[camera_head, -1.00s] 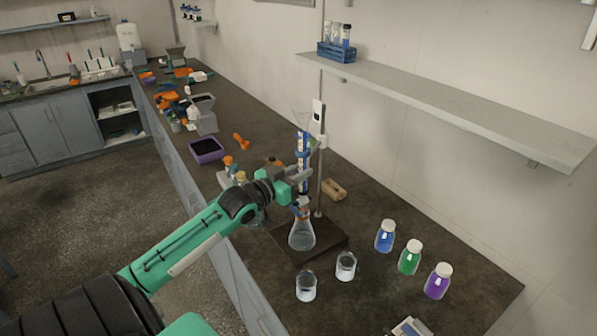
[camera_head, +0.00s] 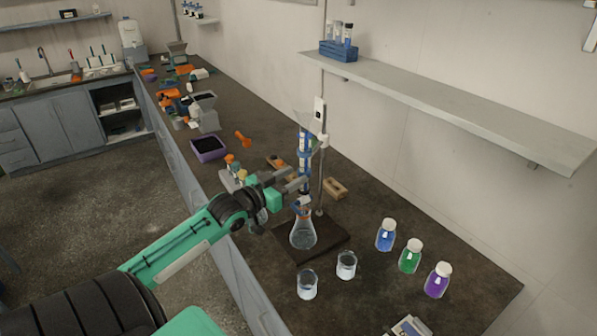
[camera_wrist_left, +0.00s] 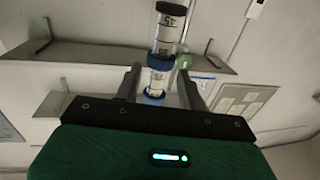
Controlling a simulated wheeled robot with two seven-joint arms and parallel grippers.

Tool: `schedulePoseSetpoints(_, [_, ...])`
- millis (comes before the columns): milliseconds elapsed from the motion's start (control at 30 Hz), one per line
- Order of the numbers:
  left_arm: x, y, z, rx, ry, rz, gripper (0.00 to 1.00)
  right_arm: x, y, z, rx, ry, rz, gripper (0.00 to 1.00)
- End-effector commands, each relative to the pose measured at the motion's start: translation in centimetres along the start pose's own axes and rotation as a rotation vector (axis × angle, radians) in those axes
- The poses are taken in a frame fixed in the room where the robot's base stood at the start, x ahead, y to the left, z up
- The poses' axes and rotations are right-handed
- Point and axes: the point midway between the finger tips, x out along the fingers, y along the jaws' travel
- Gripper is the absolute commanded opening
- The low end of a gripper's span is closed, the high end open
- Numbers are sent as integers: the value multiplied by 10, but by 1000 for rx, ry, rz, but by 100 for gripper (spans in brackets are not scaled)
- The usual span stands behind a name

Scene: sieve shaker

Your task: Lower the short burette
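The short burette (camera_head: 304,146), a clear tube with blue bands and white labels, stands upright on a stand with a thin metal rod (camera_head: 323,165) and a dark base (camera_head: 337,236). A clear funnel shape shows at its top. A conical flask (camera_head: 303,234) stands on the base below it. My left gripper (camera_head: 296,184) is at the burette's lower part, from the left. In the left wrist view the burette (camera_wrist_left: 165,45) rises between the two fingers (camera_wrist_left: 160,82), with gaps on both sides, so the gripper looks open. My right gripper is not in view.
Two glass beakers (camera_head: 346,265) stand in front of the base. Blue, green (camera_head: 410,257) and purple bottles stand to the right. A wooden block (camera_head: 335,188) lies behind the stand. A wall shelf (camera_head: 450,108) holds a blue tube rack (camera_head: 338,52). Small bottles (camera_head: 232,168) stand behind my arm.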

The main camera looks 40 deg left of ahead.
Motion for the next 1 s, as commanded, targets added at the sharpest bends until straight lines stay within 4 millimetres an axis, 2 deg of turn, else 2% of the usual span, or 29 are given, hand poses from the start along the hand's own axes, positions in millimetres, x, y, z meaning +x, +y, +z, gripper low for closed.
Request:
schedulePoseSetpoints(200, [-22, 0, 0, -1, -3, 0, 40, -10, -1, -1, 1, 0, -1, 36])
schedulePoseSetpoints(367, [-27, 0, -4, 0, -1, 0, 40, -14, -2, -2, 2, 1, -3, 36])
schedulePoseSetpoints(800, [-63, 0, -59, 0, -3, -1, 40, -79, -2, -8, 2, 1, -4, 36])
schedulePoseSetpoints(1000, [-75, 0, -71, 0, -2, 0, 40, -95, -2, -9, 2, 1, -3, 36])
